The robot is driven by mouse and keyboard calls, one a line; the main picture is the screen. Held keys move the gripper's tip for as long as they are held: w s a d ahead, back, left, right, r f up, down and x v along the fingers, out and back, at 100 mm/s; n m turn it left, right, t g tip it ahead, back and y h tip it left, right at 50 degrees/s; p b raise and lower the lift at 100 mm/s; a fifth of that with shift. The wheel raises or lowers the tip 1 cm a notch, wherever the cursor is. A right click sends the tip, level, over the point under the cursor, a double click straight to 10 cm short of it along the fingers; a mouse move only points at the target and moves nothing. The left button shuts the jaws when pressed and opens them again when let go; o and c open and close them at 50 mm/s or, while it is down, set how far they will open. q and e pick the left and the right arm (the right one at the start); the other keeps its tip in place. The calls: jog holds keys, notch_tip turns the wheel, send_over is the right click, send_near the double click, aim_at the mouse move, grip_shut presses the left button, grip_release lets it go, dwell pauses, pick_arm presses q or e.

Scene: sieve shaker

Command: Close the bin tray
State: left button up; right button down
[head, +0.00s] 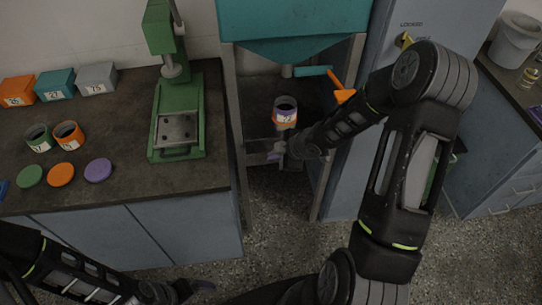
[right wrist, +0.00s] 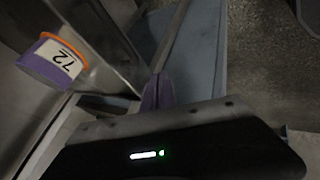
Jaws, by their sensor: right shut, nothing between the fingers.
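I cannot pick out a bin tray for certain. A teal hopper (head: 290,18) sits on a metal frame in the head view, with a teal lever (head: 312,71) with an orange end (head: 339,85) below it. Under the hopper stands a cup with a purple and orange band (head: 285,115); in the right wrist view the cup (right wrist: 52,65) shows the label 72. My right gripper (head: 276,152) is shut and empty, just below and in front of the cup; its purple fingers (right wrist: 158,92) show in the wrist view. My left gripper (head: 193,288) is low at the bottom edge, its fingers unclear.
A green press (head: 178,118) stands on the dark bench at left, with small orange (head: 18,91), teal (head: 56,84) and grey (head: 97,77) boxes, two jars and several lids. A blue-grey cabinet (head: 387,52) stands right of the frame. My right arm hides part of it.

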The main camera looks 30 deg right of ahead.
jog(key=p+v, duration=0.2)
jog(key=v, duration=0.4)
jog(key=shift+s, duration=0.1)
